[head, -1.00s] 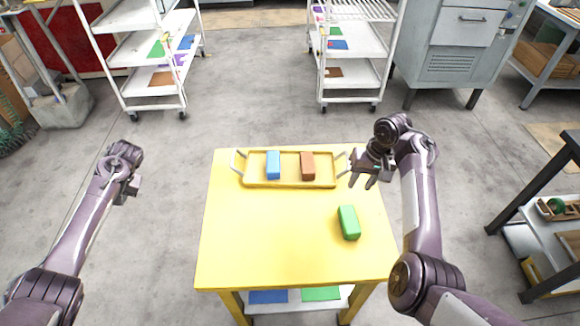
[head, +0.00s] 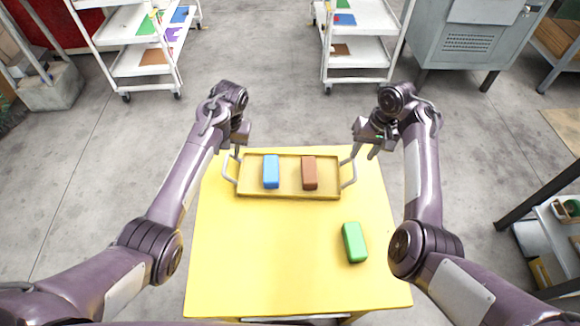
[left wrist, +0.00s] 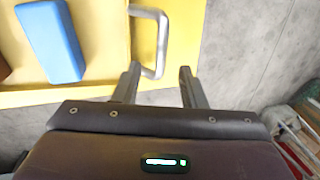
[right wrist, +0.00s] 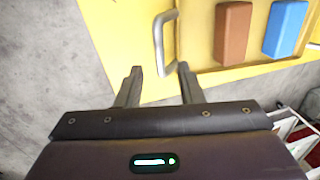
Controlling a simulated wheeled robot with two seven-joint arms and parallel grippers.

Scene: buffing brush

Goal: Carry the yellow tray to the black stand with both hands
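The yellow tray (head: 290,196) lies on the yellow table near its far edge, with a grey handle at each end. It carries a blue block (head: 271,171) and a brown block (head: 309,173). My left gripper (head: 235,154) is open at the tray's left handle (left wrist: 160,40); in the left wrist view its fingers (left wrist: 158,88) stand either side of the handle's end. My right gripper (head: 364,153) is open at the right handle; in the right wrist view its fingers (right wrist: 158,86) straddle that handle (right wrist: 160,42). I cannot make out the black stand for certain.
A green block (head: 355,242) lies on the yellow table (head: 260,260), nearer me. White shelf carts (head: 150,82) and a grey cabinet (head: 468,40) stand beyond. A dark-framed rack (head: 530,200) stands at the right. The floor around the table is clear.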

